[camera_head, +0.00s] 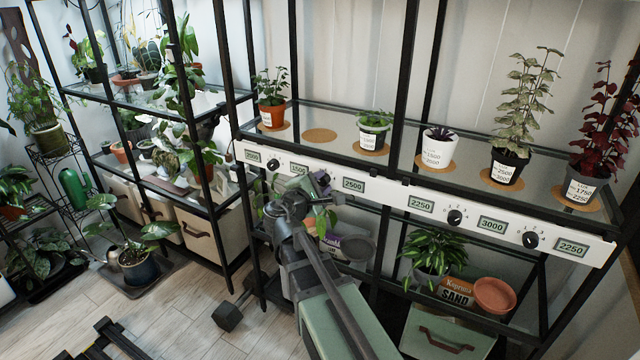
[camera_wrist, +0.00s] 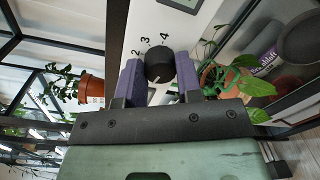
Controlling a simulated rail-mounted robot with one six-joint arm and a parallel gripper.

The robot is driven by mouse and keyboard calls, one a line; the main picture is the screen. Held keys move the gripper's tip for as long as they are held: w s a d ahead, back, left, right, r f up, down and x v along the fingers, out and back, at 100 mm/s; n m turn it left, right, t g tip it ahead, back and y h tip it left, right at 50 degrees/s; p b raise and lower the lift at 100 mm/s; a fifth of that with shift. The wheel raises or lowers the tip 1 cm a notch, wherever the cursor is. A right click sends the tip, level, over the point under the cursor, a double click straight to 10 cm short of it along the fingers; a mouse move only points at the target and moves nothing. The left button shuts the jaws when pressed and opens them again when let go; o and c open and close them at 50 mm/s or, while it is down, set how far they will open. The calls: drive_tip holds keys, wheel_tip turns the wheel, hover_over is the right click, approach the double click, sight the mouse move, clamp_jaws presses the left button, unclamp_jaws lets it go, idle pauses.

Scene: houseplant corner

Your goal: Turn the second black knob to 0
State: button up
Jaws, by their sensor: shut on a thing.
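A white panel strip (camera_head: 400,197) runs along the shelf front with black knobs and small displays. My gripper (camera_head: 322,184) is at the second black knob from the left, between the display reading 1500 (camera_head: 299,169) and a display reading 2500 (camera_head: 353,185). In the wrist view this black knob (camera_wrist: 159,63) sits between the purple finger pads of my gripper (camera_wrist: 160,80), which is shut on it. The printed marks 2, 3 and 4 show around the knob.
Other black knobs stand on the panel: one at the left (camera_head: 273,164) and two at the right (camera_head: 455,217). Potted plants with labels stand on the glass shelf (camera_head: 335,160) above. A leafy plant (camera_wrist: 225,78) is close beside the right finger. Black shelf posts flank the panel.

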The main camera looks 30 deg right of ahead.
drive_tip(key=shift+n, duration=0.5)
drive_tip(key=o, duration=0.9)
drive_tip(key=shift+o, duration=0.2)
drive_tip(key=v, duration=1)
drive_tip(key=shift+s+a, duration=0.2)
drive_tip(key=shift+a, duration=0.15)
